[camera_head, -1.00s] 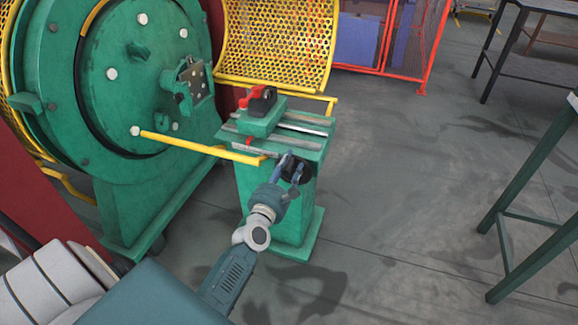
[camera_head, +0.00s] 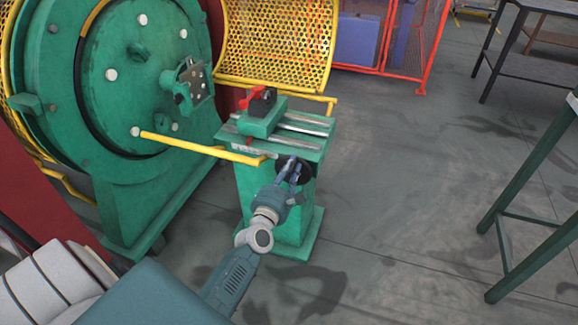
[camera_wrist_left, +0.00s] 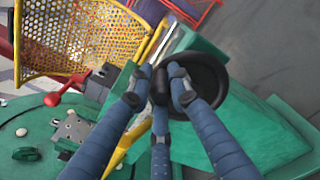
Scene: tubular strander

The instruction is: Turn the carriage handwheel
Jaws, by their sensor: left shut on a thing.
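The black carriage handwheel (camera_head: 308,174) sits on the front of the green carriage stand (camera_head: 266,200). In the left wrist view the handwheel (camera_wrist_left: 212,76) is a dark round disc with a raised rim. My left gripper (camera_head: 293,166) is at the wheel, with its blue fingers closed around a dark part at the wheel's left side in the wrist view (camera_wrist_left: 161,84). The fingers hide what exactly is gripped, rim or handle. The green carriage block (camera_head: 262,118), with a red lever (camera_head: 247,98), sits on the rails above. My right gripper is not in view.
A yellow bar (camera_head: 200,147) runs from the large green drum (camera_head: 105,110) to near the stand's left top. A yellow mesh guard (camera_head: 278,45) stands behind. A green-legged table (camera_head: 535,195) stands at right. The floor between is clear.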

